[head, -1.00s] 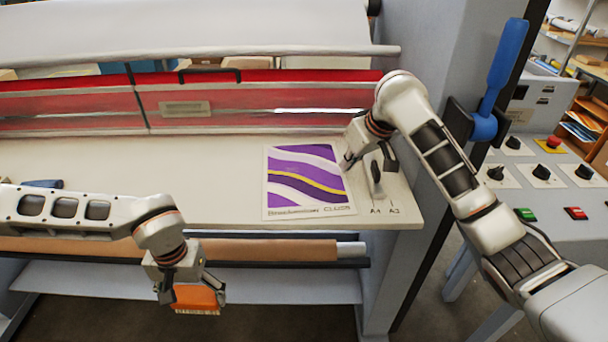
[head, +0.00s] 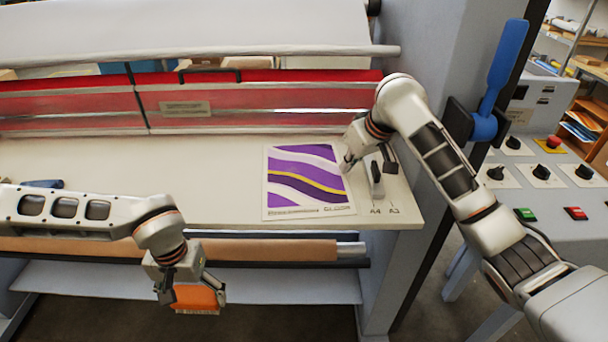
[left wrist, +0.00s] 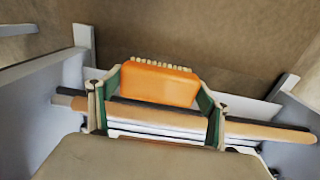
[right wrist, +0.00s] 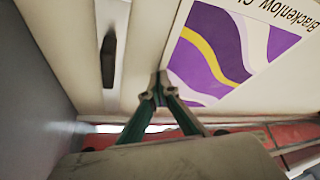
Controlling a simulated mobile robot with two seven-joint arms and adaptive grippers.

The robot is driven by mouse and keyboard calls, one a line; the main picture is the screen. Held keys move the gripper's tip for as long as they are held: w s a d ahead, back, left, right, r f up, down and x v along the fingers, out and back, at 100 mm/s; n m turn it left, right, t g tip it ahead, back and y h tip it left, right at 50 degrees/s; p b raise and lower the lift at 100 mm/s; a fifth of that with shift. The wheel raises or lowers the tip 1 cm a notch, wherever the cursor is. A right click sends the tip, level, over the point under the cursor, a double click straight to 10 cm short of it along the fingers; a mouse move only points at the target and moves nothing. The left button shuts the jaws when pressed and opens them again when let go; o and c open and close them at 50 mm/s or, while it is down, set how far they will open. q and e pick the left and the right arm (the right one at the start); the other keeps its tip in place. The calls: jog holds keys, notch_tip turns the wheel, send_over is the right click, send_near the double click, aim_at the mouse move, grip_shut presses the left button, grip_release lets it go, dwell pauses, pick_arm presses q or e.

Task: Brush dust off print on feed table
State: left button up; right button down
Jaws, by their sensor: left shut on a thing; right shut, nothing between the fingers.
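The print (head: 306,178), purple with white and yellow waves, lies flat near the right end of the cream feed table (head: 90,172). Its corner shows in the right wrist view (right wrist: 225,50). My left gripper (head: 193,297) is shut on an orange brush (head: 203,300), in front of and below the table's front edge. In the left wrist view the brush (left wrist: 158,84) sits between the fingers with pale bristles pointing away. My right gripper (head: 347,166) is shut and empty at the print's right edge; its fingertips meet beside the print in the right wrist view (right wrist: 161,82). I cannot make out dust.
A small dark-topped guide knob (head: 377,178) stands right of the print, by the A4 and A3 marks. A red guard (head: 250,103) runs behind the table. A brown roll (head: 265,250) lies below the front edge. A control panel (head: 545,180) is at right.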

jog(key=shift+f, duration=0.3)
jog(key=shift+r, duration=3)
